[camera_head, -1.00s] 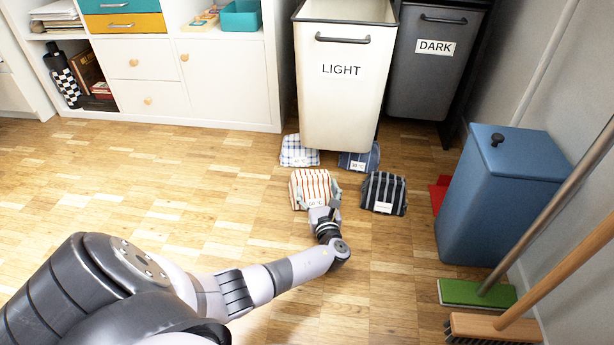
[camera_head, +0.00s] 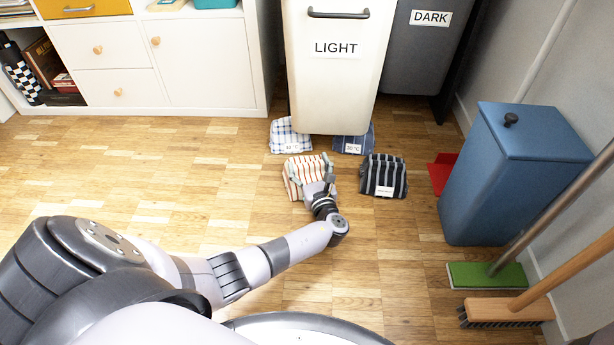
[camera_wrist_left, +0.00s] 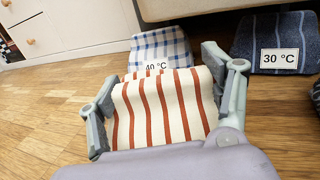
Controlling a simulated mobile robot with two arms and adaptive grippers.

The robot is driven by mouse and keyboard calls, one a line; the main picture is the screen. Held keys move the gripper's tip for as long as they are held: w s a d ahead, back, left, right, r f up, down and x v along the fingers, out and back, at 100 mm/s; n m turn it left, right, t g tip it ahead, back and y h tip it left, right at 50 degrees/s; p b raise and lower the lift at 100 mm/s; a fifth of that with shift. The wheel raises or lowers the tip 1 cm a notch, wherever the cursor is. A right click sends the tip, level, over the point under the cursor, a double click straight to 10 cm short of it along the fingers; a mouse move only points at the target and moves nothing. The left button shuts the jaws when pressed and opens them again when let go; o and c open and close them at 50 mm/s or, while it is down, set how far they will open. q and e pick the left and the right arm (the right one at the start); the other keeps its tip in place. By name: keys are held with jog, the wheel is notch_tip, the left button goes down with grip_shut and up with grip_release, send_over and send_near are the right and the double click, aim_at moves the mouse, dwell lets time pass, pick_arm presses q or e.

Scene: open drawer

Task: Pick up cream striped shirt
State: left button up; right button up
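The cream striped shirt (camera_head: 305,169) is a folded bundle with red-brown stripes, on or just above the floor in front of the LIGHT bin. My left gripper (camera_head: 314,179) reaches it from the near side. In the left wrist view the shirt (camera_wrist_left: 165,108) fills the space between the two grey-green fingers (camera_wrist_left: 165,92). The fingers press against its two sides, so the gripper looks shut on it. The shirt's near end is hidden behind the palm. No gap shows between shirt and floor. My right gripper is not in view.
A blue checked bundle (camera_head: 290,136), a blue striped bundle (camera_head: 352,143) and a dark striped bundle (camera_head: 384,173) lie close by. The LIGHT bin (camera_head: 334,82) and DARK bin (camera_head: 421,50) stand behind. A blue bin (camera_head: 513,180) stands right. Floor at left is clear.

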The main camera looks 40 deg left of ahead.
pick_arm(q)
grip_shut()
dwell(0.8)
